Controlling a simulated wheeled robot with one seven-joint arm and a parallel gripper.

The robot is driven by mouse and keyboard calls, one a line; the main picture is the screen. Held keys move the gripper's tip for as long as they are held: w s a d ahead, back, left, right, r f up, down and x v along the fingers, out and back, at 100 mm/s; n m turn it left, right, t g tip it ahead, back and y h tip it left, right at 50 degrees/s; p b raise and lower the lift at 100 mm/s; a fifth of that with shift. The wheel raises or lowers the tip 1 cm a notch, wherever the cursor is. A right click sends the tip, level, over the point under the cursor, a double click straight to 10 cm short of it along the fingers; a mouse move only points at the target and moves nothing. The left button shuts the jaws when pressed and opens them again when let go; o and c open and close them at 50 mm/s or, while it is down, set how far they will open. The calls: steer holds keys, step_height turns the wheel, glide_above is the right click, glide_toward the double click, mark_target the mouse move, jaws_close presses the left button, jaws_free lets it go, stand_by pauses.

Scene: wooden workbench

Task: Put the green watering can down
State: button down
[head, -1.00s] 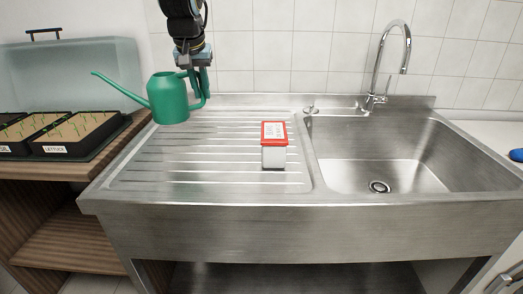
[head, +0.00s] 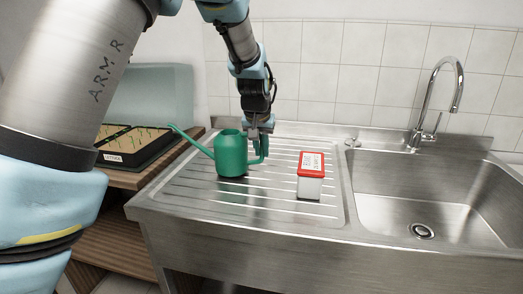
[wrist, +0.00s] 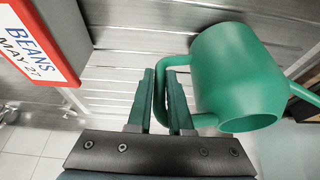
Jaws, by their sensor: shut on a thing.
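The green watering can (head: 231,155) is upright over the ribbed steel drainboard (head: 200,196), its spout pointing left toward the seed trays. I cannot tell for sure whether its base touches the metal. My gripper (head: 262,146) is at its right side, shut on the can's handle. In the wrist view the two dark green fingers (wrist: 162,100) are on either side of the handle, and the can's body (wrist: 235,75) is to their right. The tip of the handle between the fingers is partly hidden.
A white box with a red lid (head: 311,175) stands on the drainboard right of the can; its label reads BEANS in the wrist view (wrist: 35,45). The sink basin (head: 425,205) and tap (head: 440,100) are further right. Seed trays (head: 135,148) sit on a wooden bench at left.

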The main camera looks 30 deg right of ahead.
steer(key=shift+f, duration=0.35)
steer(key=shift+f, duration=0.15)
steer(key=c, duration=0.8)
jaws_free()
steer(key=shift+c, duration=0.2)
